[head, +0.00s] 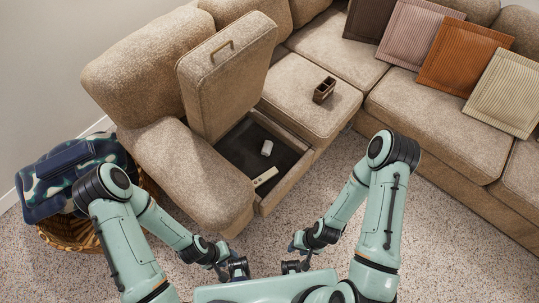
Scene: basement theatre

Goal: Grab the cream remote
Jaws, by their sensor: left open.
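A long cream remote (265,176) lies in the dark-lined storage compartment (240,150) of the beige sofa, close to the compartment's front edge. The compartment lid (228,80) stands raised behind it, with a brass-coloured handle at its top. My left gripper (238,269) is open, low in front of the sofa, apart from the remote. My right gripper (294,267) is to the right of it, also apart from the remote. Its jaws are too small and partly hidden to read.
A small whitish object (267,148) lies behind the remote in the compartment. A brown divided box (324,90) sits on the seat to the right. A wicker basket (75,233) with a patterned blanket (72,175) stands at left. Speckled carpet (440,235) is clear at right.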

